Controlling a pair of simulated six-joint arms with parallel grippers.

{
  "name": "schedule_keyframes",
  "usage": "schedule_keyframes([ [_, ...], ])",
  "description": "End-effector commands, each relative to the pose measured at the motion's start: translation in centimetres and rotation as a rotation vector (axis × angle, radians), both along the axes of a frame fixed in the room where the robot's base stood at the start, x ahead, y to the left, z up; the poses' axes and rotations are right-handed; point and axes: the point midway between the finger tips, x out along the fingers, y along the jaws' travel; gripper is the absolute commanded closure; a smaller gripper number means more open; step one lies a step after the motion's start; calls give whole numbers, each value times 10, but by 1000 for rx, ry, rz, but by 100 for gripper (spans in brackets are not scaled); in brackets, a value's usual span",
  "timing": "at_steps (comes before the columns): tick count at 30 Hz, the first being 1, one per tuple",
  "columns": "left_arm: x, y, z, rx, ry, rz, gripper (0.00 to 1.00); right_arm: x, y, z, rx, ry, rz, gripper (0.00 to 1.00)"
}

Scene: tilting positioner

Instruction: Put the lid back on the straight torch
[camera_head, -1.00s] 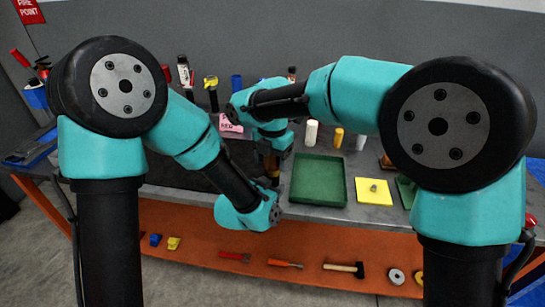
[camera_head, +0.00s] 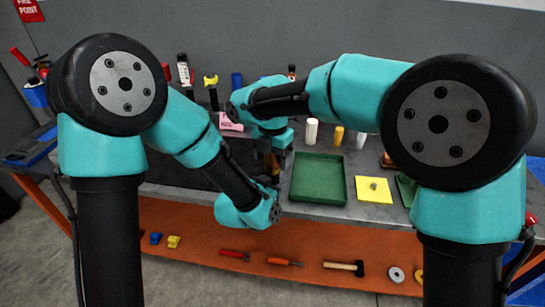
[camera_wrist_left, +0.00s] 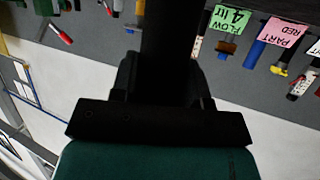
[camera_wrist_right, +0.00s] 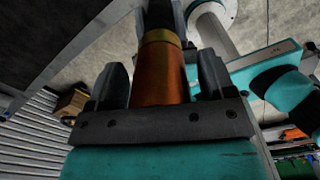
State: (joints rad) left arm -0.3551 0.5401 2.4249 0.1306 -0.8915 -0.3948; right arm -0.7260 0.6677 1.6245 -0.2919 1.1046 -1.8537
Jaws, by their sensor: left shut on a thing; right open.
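My left gripper (camera_head: 272,184) is the lower one and is shut on the dark torch body (camera_wrist_left: 172,35), which rises from between its fingers in the left wrist view. My right gripper (camera_head: 273,152) is above it. In the right wrist view its fingers stand open on both sides of a copper-coloured cylinder (camera_wrist_right: 161,75), apparently the lid, with a brass ring (camera_wrist_right: 160,37) at its far end. A dark tube (camera_wrist_right: 158,14) continues in line beyond the ring. I cannot tell whether the lid is fully seated. In the head view the arms mostly hide both parts.
A green tray (camera_head: 320,200) and a yellow pad (camera_head: 374,200) lie right of the grippers on the bench. A white cylinder (camera_head: 312,131) and a yellow cylinder (camera_head: 338,136) stand behind the tray. An orange shelf (camera_head: 200,250) with tools is below.

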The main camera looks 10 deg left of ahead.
Motion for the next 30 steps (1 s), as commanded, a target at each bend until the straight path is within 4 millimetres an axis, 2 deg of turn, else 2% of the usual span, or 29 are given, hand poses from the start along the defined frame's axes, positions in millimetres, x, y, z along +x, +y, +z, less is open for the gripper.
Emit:
schedule_keyframes([
  [5, 0, 0, 1, -1, -3, 0, 100, 0, 1, 11, 2, -3, 0, 24],
  [13, 1, 0, 1, -1, -3, 0, 100, 0, 0, 41, 1, -2, 0, 24],
  [22, 1, 0, 1, -1, -3, 0, 100, 0, 0, 45, 0, 0, 0, 24],
  [30, 1, 0, 1, -1, -3, 0, 100, 0, 0, 45, 0, 0, 0, 0],
])
